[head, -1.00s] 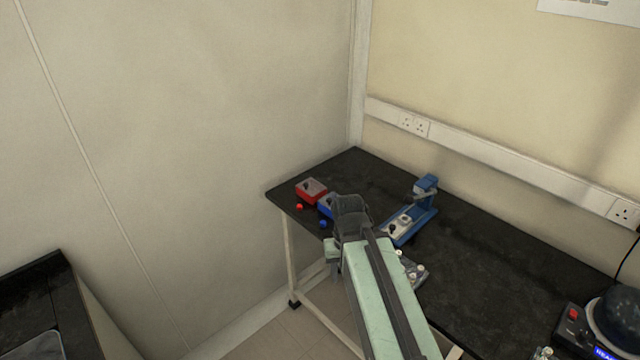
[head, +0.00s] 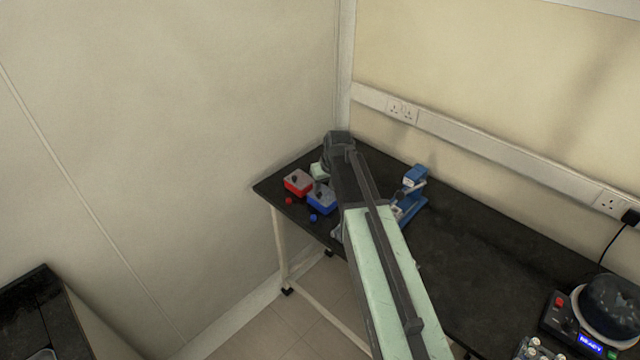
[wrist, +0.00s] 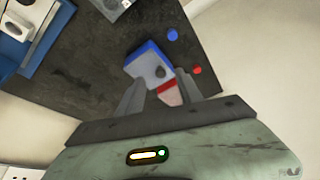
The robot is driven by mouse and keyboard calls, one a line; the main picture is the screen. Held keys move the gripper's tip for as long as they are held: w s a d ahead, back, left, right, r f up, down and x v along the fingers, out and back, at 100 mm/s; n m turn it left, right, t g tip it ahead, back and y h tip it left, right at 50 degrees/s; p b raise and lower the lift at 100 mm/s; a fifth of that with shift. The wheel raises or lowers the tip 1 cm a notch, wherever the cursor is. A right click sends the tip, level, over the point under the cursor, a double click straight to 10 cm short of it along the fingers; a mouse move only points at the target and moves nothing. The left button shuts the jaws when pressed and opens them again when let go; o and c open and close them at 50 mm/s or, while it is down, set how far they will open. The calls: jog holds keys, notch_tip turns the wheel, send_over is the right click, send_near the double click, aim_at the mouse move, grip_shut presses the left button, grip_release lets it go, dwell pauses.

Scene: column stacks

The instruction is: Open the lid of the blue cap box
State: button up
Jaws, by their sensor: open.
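The blue cap box (head: 321,201) stands near the left end of the black table, its pale lid on top with a dark knob. In the wrist view the blue cap box (wrist: 147,62) lies just beyond the fingertips, lid closed. My gripper (wrist: 158,80) is open and empty, its two fingers spread above the boxes and apart from the blue box as far as I can tell. In the head view my arm reaches past the blue box's right side, and the fingertips are hidden there.
A red box (head: 298,182) stands beside the blue one; it shows partly between my fingers (wrist: 170,94). A small blue cap (head: 313,218) and a red cap (head: 288,201) lie near the front edge. A blue device (head: 411,190) stands to the right. A wall closes the left side.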

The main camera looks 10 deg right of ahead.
aim_at(320, 193)
jog(key=w+f+b, duration=0.1)
jog(key=f+b, duration=0.1)
jog(key=w+f+b, duration=0.2)
jog(key=b, duration=0.1)
jog(key=w+f+b, duration=0.1)
jog(key=f+b, duration=0.1)
jog(key=shift+w+a+f+b, duration=0.3)
jog(key=shift+w+a+f, duration=0.05)
jog(key=shift+w, duration=0.05)
jog(key=shift+r, duration=0.15)
grip_shut()
jog(key=shift+d, duration=0.15)
dwell(1.0)
